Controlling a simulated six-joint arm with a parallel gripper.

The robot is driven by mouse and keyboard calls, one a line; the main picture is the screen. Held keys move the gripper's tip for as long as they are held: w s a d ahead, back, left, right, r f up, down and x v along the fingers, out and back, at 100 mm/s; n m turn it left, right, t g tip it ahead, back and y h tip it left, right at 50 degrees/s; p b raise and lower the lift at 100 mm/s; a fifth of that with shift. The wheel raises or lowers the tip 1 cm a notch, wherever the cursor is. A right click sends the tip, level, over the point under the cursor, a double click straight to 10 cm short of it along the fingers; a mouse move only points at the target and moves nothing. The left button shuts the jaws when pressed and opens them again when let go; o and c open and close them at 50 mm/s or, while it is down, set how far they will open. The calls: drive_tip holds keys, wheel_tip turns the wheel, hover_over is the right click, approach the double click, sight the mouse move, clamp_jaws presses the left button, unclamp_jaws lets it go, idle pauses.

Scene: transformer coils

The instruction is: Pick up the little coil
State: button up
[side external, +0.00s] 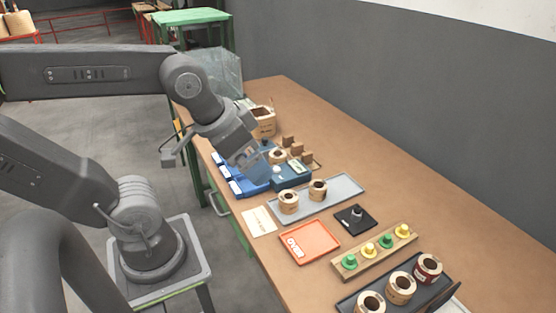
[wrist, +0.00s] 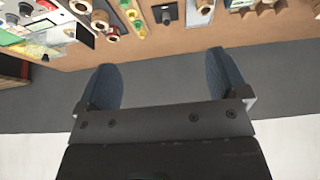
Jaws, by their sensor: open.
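Two tan coils with dark round openings stand upright on a grey tray (side external: 340,192) in the side view. The right one (side external: 318,190) looks slightly smaller than the left one (side external: 288,202). Another small tan coil (side external: 278,156) is at the blue fixture (side external: 245,186). I cannot tell for certain which is the little coil. My gripper (side external: 250,165) hangs tilted over the blue fixture, behind and left of the grey tray. In the wrist view my gripper (wrist: 161,62) is open and empty, with floor and table edge between its fingers. A coil (wrist: 205,6) shows at the top there.
Three bigger coils, one of them dark red (side external: 428,267), stand on a black tray at the front right. A wooden strip (side external: 375,254) bears green and yellow pegs. An orange tray (side external: 309,242) and a black pad (side external: 343,214) lie between.

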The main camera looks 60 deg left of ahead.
drive_tip(key=w+a+n+g+y, duration=0.2)
drive_tip(key=w+a+n, duration=0.55)
drive_tip(key=w, duration=0.35)
drive_tip(key=n+g+y, duration=0.1)
drive_tip(key=n+g, duration=0.3)
drive_tip(key=n, duration=0.7)
hover_over(278, 159)
wheel_tip(278, 159, down, 15)
drive_tip(key=shift+m, duration=0.25)
drive_tip(key=x, duration=0.5)
drive_tip(key=w+x, duration=0.1)
drive_tip(key=x, duration=0.1)
drive_tip(key=shift+d+f, duration=0.25)
drive_tip(key=shift+f, duration=0.15)
drive_tip(key=shift+w+x, duration=0.2)
drive_tip(key=shift+x, duration=1.3)
drive_tip(key=shift+w+x, duration=0.15)
drive_tip(key=shift+x, duration=1.3)
drive_tip(key=shift+a+r, duration=0.1)
drive_tip(key=shift+a, duration=0.1)
drive_tip(key=c, duration=1.1)
drive_tip(key=shift+c, duration=0.2)
